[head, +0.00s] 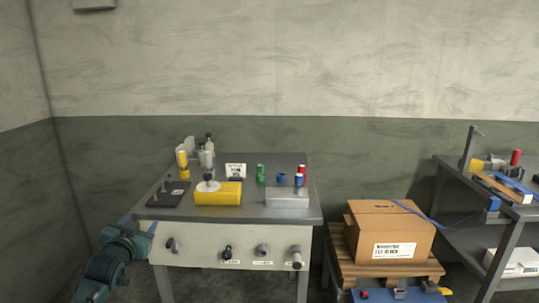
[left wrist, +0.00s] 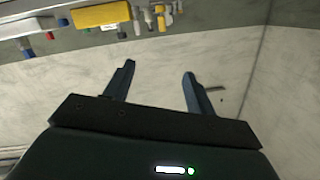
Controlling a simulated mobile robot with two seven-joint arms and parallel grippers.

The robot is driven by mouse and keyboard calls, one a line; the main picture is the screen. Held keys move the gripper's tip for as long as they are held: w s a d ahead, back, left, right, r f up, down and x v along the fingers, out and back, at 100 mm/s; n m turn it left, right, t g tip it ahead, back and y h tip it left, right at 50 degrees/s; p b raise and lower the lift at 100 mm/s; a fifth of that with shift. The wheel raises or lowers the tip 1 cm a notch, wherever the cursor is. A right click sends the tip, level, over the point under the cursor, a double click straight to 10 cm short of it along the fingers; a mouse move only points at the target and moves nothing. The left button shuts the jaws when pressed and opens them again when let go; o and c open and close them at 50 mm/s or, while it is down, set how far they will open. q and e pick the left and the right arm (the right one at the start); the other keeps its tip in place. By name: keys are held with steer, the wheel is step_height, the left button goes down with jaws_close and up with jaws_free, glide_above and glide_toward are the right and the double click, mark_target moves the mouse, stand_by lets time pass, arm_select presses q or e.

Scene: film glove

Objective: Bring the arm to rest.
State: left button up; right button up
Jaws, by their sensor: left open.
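My left gripper (head: 139,232) is at the lower left in the head view, beside the left front corner of the grey workbench (head: 240,212). In the left wrist view, my left gripper (left wrist: 158,80) has its two dark fingers apart, with nothing between them. Only wall shows behind the fingers there, and the picture is turned over, with the bench items along its top edge. The gripper looks clear of the bench, though the exact gap is hard to tell. My right gripper is in neither view.
On the bench are a yellow block (head: 218,195), a dark plate (head: 168,194), a pale box (head: 287,198) and small bottles and spools. A cardboard box (head: 390,235) stands on a wooden pallet (head: 343,262) to the right. A second bench (head: 465,222) is at the far right.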

arm_select(q)
steer(key=s+d+f+g+h, duration=0.2)
steer(key=s+d+f, duration=0.5)
steer(key=f, duration=0.4)
steer(key=s+d+f+g+h, duration=0.1)
steer(key=s+d+f, duration=0.3)
steer(key=s, duration=0.6)
steer(key=s+d+f+g+h, duration=0.1)
steer(key=s+d+f, duration=0.3)
steer(key=s, duration=0.6)
steer(key=s+d+f+g, duration=0.2)
steer(key=s+d+f, duration=0.1)
steer(key=s, duration=0.8)
steer(key=shift+d+f+h, duration=0.4)
steer(key=shift+d, duration=0.4)
